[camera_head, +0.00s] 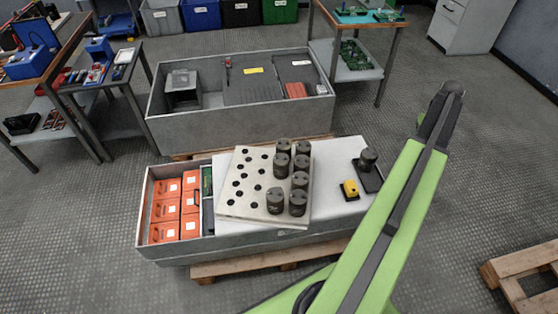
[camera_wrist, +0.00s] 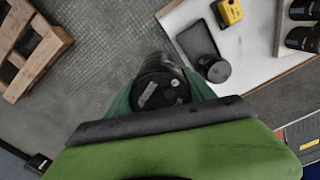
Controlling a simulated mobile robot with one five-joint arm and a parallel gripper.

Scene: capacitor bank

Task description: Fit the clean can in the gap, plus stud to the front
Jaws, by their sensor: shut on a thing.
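In the wrist view my gripper (camera_wrist: 162,95) is shut on a dark round can (camera_wrist: 158,80), whose top shows a pale mark. I cannot tell which stud is plus. In the head view my arm reaches to the upper right; the held can cannot be made out there. A light plate (camera_head: 238,205) with several holes bears several dark cans (camera_head: 299,181) in two columns on its right side. The left column has a gap (camera_head: 279,181) between its front can (camera_head: 276,201) and the cans behind. Another dark can (camera_head: 369,158) stands at the black tray (camera_head: 371,180).
A yellow device (camera_head: 349,189) lies on the white top (camera_head: 335,160), right of the plate. Orange boxes (camera_head: 165,210) fill the bin's left end. A grey crate (camera_head: 235,130) stands behind. A wooden pallet (camera_head: 525,275) lies at the right. Floor around my arm is clear.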

